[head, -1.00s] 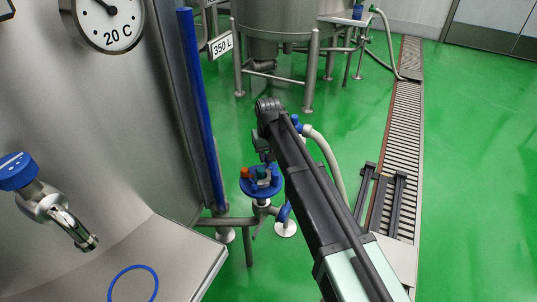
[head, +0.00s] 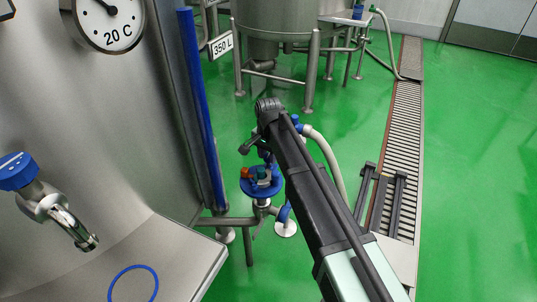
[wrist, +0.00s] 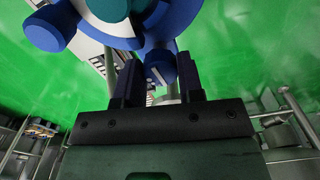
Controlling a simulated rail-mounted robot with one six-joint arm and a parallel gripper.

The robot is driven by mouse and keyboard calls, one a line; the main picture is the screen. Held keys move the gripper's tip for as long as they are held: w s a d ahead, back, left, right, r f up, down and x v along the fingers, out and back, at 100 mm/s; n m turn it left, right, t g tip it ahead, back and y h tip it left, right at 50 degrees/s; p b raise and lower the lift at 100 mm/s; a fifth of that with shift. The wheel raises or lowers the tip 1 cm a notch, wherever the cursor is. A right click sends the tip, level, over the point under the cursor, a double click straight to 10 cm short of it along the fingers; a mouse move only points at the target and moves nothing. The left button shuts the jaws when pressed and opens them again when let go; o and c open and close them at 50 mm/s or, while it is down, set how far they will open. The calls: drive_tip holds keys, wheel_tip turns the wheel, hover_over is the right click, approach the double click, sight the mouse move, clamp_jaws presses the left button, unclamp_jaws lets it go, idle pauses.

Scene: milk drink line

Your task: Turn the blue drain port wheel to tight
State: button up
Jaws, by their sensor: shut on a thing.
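The blue drain port wheel (head: 262,190) lies roughly flat on top of a steel pipe fitting at the lower middle of the head view. An orange-red part (head: 245,172) shows on its left side. In the wrist view the wheel (wrist: 178,20) fills the top, with rounded blue knobs on its rim. My gripper (wrist: 160,72) has a dark finger on each side of a blue knob (wrist: 160,62) and is shut on it. In the head view my arm comes down over the wheel and hides part of it and most of the fingers.
A steel tank wall with a blue vertical bar (head: 202,110) stands close left of the wheel. A pale hose (head: 326,155) curves down behind my arm. A floor drain grate (head: 402,130) runs along the right. The green floor beyond it is clear.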

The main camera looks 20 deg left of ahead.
sight(268, 155)
drive_tip(key=shift+m, duration=0.6)
drive_tip(key=o, duration=0.9)
wheel_tip(268, 155, up, 11)
drive_tip(key=p, duration=1)
drive_tip(key=shift+f+p, duration=0.1)
drive_tip(key=shift+p, duration=0.3)
